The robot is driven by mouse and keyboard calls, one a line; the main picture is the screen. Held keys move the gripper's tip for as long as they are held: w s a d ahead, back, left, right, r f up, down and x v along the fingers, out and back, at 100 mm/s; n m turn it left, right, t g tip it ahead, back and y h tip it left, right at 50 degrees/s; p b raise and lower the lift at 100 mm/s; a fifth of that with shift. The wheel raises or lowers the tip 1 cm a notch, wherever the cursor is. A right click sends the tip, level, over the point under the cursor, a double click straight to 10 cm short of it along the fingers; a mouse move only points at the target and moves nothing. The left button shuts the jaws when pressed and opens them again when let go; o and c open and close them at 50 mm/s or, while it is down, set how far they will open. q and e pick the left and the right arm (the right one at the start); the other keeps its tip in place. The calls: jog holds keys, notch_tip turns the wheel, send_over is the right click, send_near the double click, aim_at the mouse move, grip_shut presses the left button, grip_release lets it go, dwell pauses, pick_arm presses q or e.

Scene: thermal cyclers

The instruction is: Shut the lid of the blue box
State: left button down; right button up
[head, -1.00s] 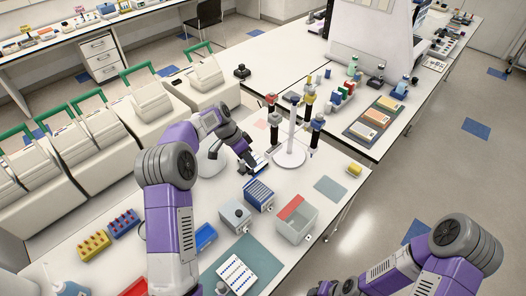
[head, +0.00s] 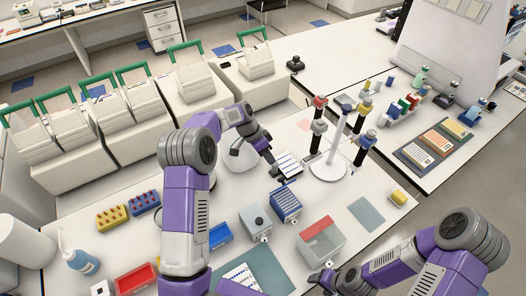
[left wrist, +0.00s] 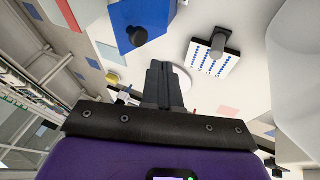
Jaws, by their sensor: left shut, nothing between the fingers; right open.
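The blue box (head: 285,204) stands on the near bench, with pale rows on its striped face. It also shows at the top of the left wrist view (left wrist: 150,18), with a dark round knob. I cannot tell how far its lid is open. My left gripper (head: 270,160) is shut and empty, behind the blue box and apart from it. Its closed fingers (left wrist: 158,72) point toward the blue box in the left wrist view. My right gripper (head: 325,278) is open and empty at the bottom of the head view, near the bench's front edge.
A white dotted rack (head: 289,166) lies beside my left fingers. A grey box (head: 255,222) with a knob stands left of the blue box, and a red-topped clear box (head: 321,242) to its right. A pipette stand (head: 328,168) stands behind. A grey-green mat (head: 366,212) is bare.

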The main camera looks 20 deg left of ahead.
pick_arm(q)
jog(key=d+f, duration=0.1)
jog(key=s+d+f, duration=0.1)
jog(key=d+f, duration=0.1)
jog(key=shift+s+d+f+b, duration=0.25)
jog(key=shift+s+f+b, duration=0.05)
jog(key=shift+s+b, duration=0.1)
